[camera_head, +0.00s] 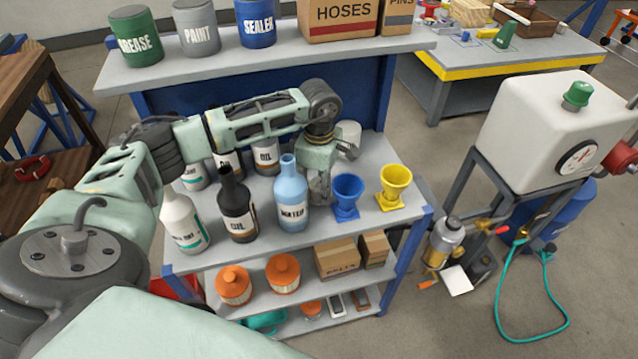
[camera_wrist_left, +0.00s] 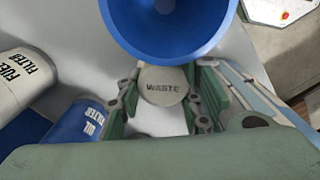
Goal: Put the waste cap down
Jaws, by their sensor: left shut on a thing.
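The waste cap (camera_wrist_left: 163,85) is a round pale disc marked WASTE, seen in the left wrist view between the two fingers of my left gripper (camera_wrist_left: 165,98). The gripper is shut on it. In the head view my left gripper (camera_head: 320,188) points down over the top of the grey shelf unit (camera_head: 377,158), between the blue water bottle (camera_head: 291,195) and the blue funnel (camera_head: 346,196). The cap cannot be made out there. Whether it touches the shelf top is unclear. My right gripper is not in view.
The blue funnel is close in the left wrist view (camera_wrist_left: 168,38). A fuel filter (camera_wrist_left: 22,72) and an oil filter (camera_wrist_left: 82,122) stand left there. A yellow funnel (camera_head: 394,187) and a black oil bottle (camera_head: 237,205) share the shelf top. A white tank (camera_head: 540,120) stands right.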

